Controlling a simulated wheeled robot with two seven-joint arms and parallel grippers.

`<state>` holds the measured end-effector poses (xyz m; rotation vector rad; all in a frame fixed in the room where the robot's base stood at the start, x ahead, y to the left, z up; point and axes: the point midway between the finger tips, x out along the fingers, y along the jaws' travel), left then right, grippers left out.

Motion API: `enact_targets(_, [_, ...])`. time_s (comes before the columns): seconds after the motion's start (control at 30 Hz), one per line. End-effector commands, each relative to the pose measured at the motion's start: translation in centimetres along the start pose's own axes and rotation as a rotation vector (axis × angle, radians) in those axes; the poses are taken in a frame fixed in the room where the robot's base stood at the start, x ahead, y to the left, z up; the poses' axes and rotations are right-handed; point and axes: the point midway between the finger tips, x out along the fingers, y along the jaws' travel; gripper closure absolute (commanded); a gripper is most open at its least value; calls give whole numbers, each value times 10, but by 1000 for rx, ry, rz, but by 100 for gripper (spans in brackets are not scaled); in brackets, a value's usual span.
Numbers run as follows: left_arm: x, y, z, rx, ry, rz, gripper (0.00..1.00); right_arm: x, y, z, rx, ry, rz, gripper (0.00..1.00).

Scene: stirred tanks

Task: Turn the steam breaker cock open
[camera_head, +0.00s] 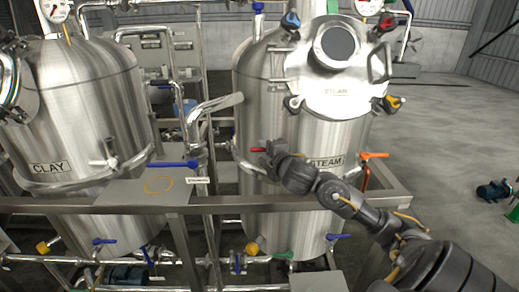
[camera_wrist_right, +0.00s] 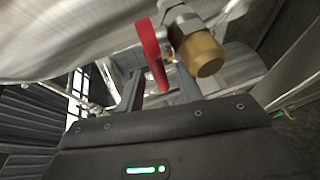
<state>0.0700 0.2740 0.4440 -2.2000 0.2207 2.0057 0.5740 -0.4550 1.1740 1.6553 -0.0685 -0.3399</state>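A small red lever handle (camera_head: 258,150) shows in the head view at the front of the steam tank (camera_head: 262,100), at the tip of my right gripper (camera_head: 270,150). In the right wrist view, the red handle (camera_wrist_right: 152,55) hangs beside a metal valve body with a brass end (camera_wrist_right: 201,54). The fingers of my right gripper (camera_wrist_right: 160,90) stand apart, with the lower end of the red handle between or just beyond them. I cannot tell whether they touch it. Which valve is the steam breaker cock is not readable. My left gripper is not in view.
A metal frame rail (camera_head: 260,203) runs in front of the tanks. The clay tank (camera_head: 85,100) stands left. An orange-handled valve (camera_head: 374,156) is at the right.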

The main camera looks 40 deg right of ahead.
Motion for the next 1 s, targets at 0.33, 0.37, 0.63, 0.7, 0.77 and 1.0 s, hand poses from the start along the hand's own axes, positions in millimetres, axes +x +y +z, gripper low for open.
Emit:
enact_targets(0.33, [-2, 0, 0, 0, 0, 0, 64, 36, 0, 0, 0, 0, -1, 64])
enact_targets(0.37, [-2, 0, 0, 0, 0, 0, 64, 37, 0, 0, 0, 0, -1, 64])
enact_targets(0.63, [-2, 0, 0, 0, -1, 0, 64, 38, 0, 0, -1, 0, -1, 65])
enact_targets(0.7, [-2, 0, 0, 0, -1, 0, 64, 38, 0, 0, -1, 0, -1, 74])
enact_targets(0.77, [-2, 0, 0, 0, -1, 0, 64, 38, 0, 0, -1, 0, -1, 82])
enact_targets(1.0, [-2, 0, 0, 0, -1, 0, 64, 37, 0, 0, 0, 0, -1, 100])
